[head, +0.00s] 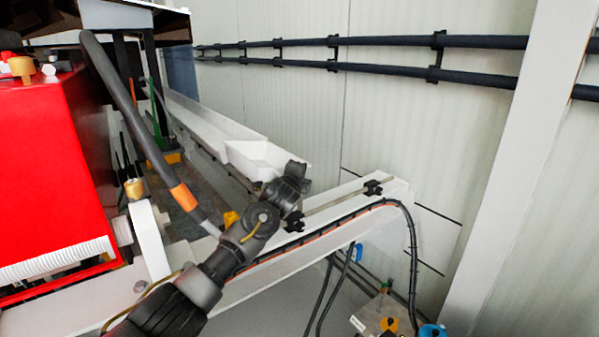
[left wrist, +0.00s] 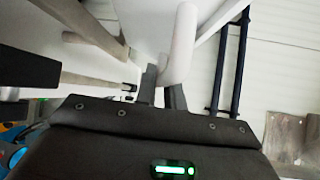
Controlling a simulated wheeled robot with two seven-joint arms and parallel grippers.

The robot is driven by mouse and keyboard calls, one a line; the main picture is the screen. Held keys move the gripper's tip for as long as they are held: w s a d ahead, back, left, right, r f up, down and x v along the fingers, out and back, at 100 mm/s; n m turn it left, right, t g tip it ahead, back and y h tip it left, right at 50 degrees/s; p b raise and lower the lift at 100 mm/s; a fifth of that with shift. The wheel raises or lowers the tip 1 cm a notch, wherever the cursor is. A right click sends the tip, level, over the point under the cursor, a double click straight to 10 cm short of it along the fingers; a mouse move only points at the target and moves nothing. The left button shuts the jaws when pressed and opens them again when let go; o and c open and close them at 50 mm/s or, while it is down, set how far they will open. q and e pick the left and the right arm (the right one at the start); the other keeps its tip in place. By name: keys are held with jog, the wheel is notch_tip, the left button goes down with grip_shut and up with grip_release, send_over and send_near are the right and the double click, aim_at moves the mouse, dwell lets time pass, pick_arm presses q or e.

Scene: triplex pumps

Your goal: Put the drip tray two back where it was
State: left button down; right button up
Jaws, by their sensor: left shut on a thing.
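The drip tray (head: 265,160) is a white, shallow, box-ended tray beside the wall in the head view. My left gripper (head: 297,174) is at its near right end, shut on its edge. In the left wrist view the fingers (left wrist: 163,88) close around a white rounded rim of the tray (left wrist: 180,45). The tray's underside and far end are partly hidden, and I cannot tell whether it rests on anything. My right gripper is not in view.
A long white channel (head: 205,122) runs back along the wall behind the tray. A white beam (head: 345,212) with black clamps and cable lies just in front. A red machine (head: 50,175) stands left, with a grey hose (head: 125,100). Black pipes (head: 400,62) line the wall.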

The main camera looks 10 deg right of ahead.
pick_arm(q)
jog(key=c, duration=1.9)
grip_release()
jog(key=shift+f, duration=0.4)
jog(key=shift+c, duration=0.2)
jog(key=o, duration=0.4)
jog(key=shift+w, duration=0.1)
jog(key=shift+o, duration=0.2)
jog(key=shift+f, duration=0.1)
jog(key=b+v, duration=0.4)
jog(key=v, duration=0.7)
jog(key=shift+d, duration=0.1)
